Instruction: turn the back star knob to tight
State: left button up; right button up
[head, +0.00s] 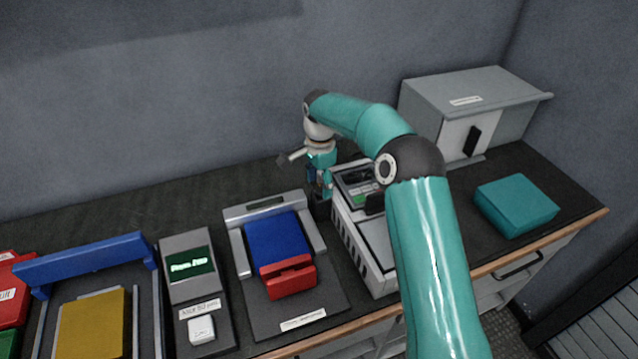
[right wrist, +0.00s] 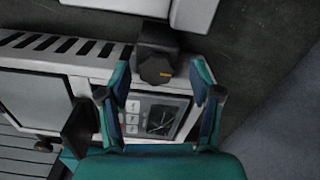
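The back star knob (right wrist: 155,68) is black with a small orange mark and sits on a dark block at the edge of the light grey device, in the right wrist view. My right gripper (right wrist: 160,78) is open, with one fingertip on each side of the knob; I see a gap on both sides and cannot tell the depth. In the head view my right gripper (head: 319,188) points down at the back left corner of the grey device (head: 372,252), where the arm and gripper largely hide the knob. My left gripper is not in view.
Left of the device stands a blue and red clamp unit (head: 277,243), then a box with a green screen (head: 191,262) and a blue-handled frame (head: 85,262). A teal block (head: 515,205) and a grey cabinet (head: 470,105) are at right. The back left counter is clear.

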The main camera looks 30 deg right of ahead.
aim_at(320, 187)
jog(key=shift+s, duration=0.1)
notch_tip(320, 187, up, 12)
dwell(0.7)
jog(key=shift+f, duration=0.15)
